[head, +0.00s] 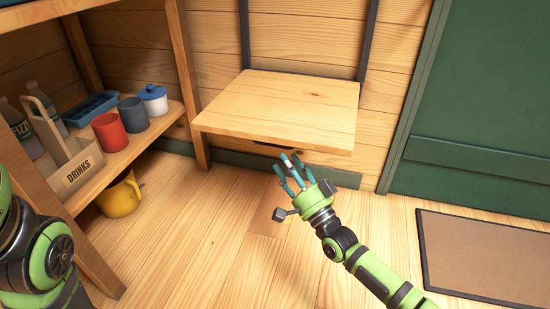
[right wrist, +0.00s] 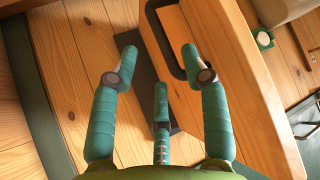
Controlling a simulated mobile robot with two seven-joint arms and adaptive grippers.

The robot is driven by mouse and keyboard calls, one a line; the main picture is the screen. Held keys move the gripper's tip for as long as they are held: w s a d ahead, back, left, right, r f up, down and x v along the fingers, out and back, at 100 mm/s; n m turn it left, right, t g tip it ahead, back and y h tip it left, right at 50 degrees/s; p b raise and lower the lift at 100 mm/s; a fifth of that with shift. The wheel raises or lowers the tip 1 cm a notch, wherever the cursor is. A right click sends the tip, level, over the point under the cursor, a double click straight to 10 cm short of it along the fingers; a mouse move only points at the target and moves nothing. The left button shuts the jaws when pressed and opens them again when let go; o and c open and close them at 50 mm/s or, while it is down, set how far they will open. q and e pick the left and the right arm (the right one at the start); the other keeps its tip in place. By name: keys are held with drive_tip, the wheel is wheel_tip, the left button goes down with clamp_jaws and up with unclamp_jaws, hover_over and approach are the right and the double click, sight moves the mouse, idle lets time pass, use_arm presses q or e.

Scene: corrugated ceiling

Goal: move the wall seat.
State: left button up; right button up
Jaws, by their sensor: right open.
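The wall seat (head: 280,103) is a light wooden board standing out level from the plank wall, between two dark upright rails. My right gripper (head: 287,162) is just below and in front of the seat's front edge, with its teal fingers spread and empty. In the right wrist view, the open fingers (right wrist: 160,62) point toward a wooden board with a dark-rimmed opening, which seems to be the seat (right wrist: 235,95). I cannot tell whether any finger touches it. My left arm shows at the left edge of the head view, but its gripper is out of view.
A wooden shelf at left holds a red cup (head: 108,131), a dark mug (head: 133,113), a blue-white pot (head: 153,100) and a drinks crate (head: 75,172). A yellow pot (head: 120,197) stands below. A brown mat (head: 485,255) lies right, before a green door (head: 490,110). The middle floor is clear.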

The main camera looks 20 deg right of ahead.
drive_tip(key=b+x, duration=0.2)
drive_tip(key=x, duration=0.3)
drive_tip(key=shift+f, duration=0.1)
drive_tip(key=shift+b+x, duration=0.4)
drive_tip(key=shift+x, duration=0.35)
clamp_jaws()
